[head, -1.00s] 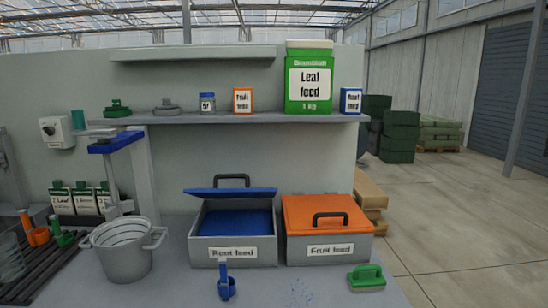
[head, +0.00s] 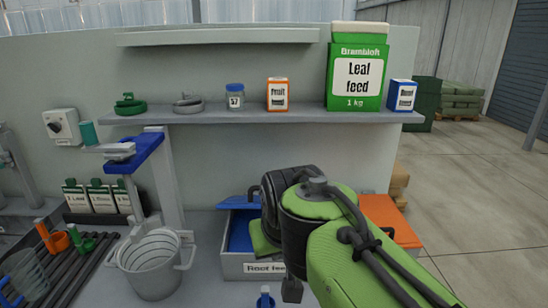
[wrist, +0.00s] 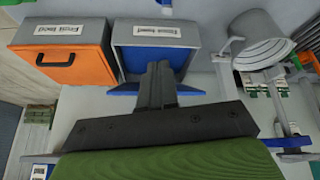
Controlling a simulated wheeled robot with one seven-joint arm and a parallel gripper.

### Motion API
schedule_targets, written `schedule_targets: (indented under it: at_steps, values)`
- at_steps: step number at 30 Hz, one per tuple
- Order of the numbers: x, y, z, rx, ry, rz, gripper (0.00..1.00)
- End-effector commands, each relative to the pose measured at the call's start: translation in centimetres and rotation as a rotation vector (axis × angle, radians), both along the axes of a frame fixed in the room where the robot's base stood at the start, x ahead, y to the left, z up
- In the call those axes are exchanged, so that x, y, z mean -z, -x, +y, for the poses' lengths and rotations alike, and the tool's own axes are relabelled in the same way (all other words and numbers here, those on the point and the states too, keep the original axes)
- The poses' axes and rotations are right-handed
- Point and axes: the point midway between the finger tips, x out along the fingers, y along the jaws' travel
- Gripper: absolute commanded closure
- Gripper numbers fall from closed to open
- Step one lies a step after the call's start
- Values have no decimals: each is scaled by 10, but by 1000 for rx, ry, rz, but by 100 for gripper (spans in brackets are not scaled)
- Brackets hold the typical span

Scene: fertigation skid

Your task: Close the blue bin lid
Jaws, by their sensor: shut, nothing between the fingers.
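The grey Root feed bin (head: 238,267) stands on the bench with blue contents inside. Its hinged blue lid (head: 230,204) is raised along the back edge, and my arm hides its right part. In the wrist view the bin (wrist: 120,32) is upside down, and the lid shows as a blue strip (wrist: 188,89) on both sides of my fingers. My gripper (wrist: 160,68) is shut and empty, overlapping the lid and bin opening in that view. I cannot tell whether it touches the lid. In the head view my arm largely hides the gripper.
The Fruit feed bin, with its orange lid (wrist: 65,60) shut, stands beside the blue-lidded bin. A grey bucket (head: 150,268) stands to the left, near a blue-topped press (head: 138,152). A shelf (head: 260,117) with feed boxes runs above the bins. A blue scoop (head: 265,299) lies in front.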

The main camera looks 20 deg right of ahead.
Motion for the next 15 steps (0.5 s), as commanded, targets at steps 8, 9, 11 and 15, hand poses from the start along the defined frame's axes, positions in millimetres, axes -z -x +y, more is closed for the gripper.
schedule_targets:
  at_steps: [8,9,11,15]
  values:
    - [-101,-116,-28,110,-7,9,100]
    - [-111,-135,-34,129,-12,11,100]
    - [-122,-160,-42,161,-22,13,100]
    - [-132,-200,-58,216,-40,14,100]
